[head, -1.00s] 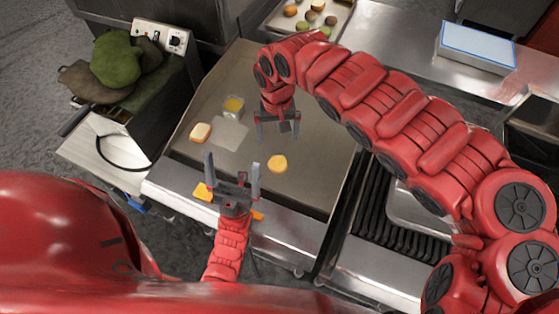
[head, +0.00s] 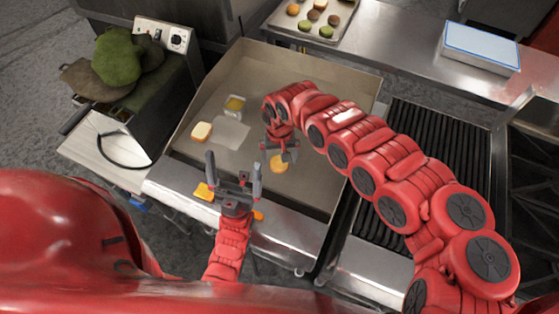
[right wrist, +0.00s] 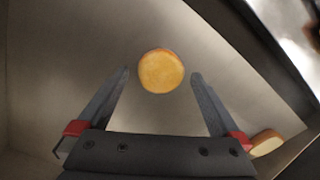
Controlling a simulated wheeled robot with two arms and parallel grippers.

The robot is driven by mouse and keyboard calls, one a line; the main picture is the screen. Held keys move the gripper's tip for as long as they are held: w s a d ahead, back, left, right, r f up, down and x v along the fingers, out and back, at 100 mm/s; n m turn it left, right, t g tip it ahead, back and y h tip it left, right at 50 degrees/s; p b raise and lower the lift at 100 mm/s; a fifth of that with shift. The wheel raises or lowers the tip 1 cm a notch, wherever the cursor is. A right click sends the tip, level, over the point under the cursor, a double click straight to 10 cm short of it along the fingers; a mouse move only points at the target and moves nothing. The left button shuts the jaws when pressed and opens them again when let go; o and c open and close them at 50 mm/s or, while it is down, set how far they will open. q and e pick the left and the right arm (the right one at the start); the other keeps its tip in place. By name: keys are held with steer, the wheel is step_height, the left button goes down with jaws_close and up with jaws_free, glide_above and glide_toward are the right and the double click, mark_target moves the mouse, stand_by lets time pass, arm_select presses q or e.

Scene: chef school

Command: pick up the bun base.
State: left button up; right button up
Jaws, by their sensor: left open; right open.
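The bun base, a round golden piece of bread (head: 278,166), lies flat on the griddle, partly covered by my right gripper in the head view. In the right wrist view the bun base (right wrist: 161,71) is fully visible, just beyond and between the fingertips. My right gripper (head: 280,150) is open and empty over it; its open fingers also show in the right wrist view (right wrist: 160,80). I cannot tell the height gap. My left gripper (head: 234,168) is open and empty, fingers upward, near the griddle's front edge, left of the bun base.
Orange pieces (head: 203,191) lie by the front ledge. A tray (head: 340,30) of food is behind.

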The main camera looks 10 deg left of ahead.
steer(key=shift+s+f, duration=0.1)
steer(key=shift+f, duration=0.9)
steer(key=c, duration=1.3)
